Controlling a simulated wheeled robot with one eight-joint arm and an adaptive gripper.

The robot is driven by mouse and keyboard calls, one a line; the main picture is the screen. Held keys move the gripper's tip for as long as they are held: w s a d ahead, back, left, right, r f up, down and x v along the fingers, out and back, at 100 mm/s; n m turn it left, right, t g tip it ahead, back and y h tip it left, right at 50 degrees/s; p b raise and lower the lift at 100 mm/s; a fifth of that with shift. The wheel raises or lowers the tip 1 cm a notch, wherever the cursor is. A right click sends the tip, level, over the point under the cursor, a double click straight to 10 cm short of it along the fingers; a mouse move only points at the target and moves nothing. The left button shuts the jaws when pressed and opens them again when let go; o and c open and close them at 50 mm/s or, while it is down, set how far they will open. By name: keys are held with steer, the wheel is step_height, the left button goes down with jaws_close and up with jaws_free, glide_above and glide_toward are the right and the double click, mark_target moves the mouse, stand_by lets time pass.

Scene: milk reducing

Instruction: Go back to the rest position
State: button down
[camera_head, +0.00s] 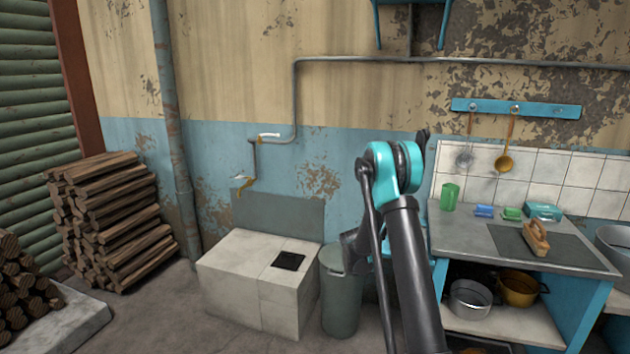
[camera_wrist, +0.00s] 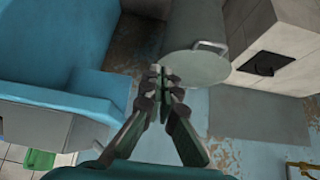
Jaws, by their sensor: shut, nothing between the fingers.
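My gripper (camera_wrist: 162,85) shows in the wrist view with its two fingers together and nothing between them. It hangs in the air, and behind it in the picture is the round lid of the grey-green bin (camera_wrist: 188,82). In the head view my arm rises from the bottom, right of centre, to a turquoise joint in front of the blue wall. The fingers are hard to make out there. Part of my gripper's dark body shows left of the arm, beside the bin (camera_head: 341,300).
A blue counter (camera_head: 465,235) with a green cup (camera_head: 449,196), sponges and a brush stands at right, with pots (camera_head: 470,299) below. A white stove block (camera_head: 232,270) stands left of the bin. Stacked logs (camera_head: 105,220) are at far left. Floor between logs and stove is clear.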

steer(key=s+d+r+n+g+y, duration=0.1)
steer(key=s+r, duration=0.6)
steer(key=s, duration=0.3)
steer(key=s+d+r+n, duration=0.1)
steer(key=s+r, duration=0.6)
steer(key=s, duration=0.4)
steer(key=s+a+f+n+g+y, duration=0.1)
steer(key=s+n, duration=0.1)
steer(key=s, duration=2.3)
steer(key=shift+g+y, duration=0.3)
steer(key=shift+y, duration=0.1)
steer(key=shift+f, duration=0.1)
